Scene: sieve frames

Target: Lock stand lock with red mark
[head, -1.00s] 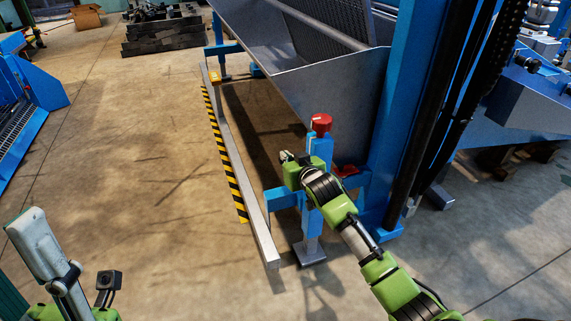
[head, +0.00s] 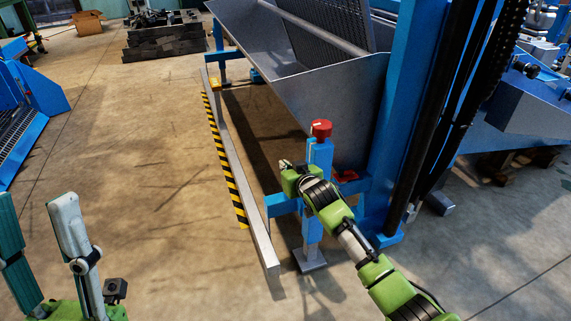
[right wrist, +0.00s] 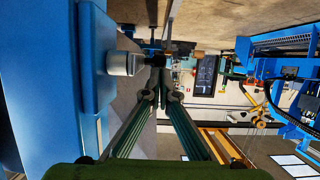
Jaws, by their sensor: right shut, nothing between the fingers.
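A blue stand post (head: 313,190) with a red cap (head: 321,129) on top stands at the front corner of the machine. In the right wrist view, a grey round knob with a dark end (right wrist: 122,63) sticks out from the blue post face (right wrist: 92,60). My right gripper (head: 284,163) is at the left side of the post, below the red cap. In the right wrist view its fingers (right wrist: 157,78) meet with nothing between them, close to the knob's dark end; I cannot tell if they touch. My left gripper (head: 35,198) is at lower left, fingers apart and empty.
A grey rail (head: 232,170) with a yellow-black stripe runs along the floor left of the post. The machine's grey trough (head: 320,90) hangs behind it, and a blue column (head: 390,130) stands right. Floor at left centre is clear.

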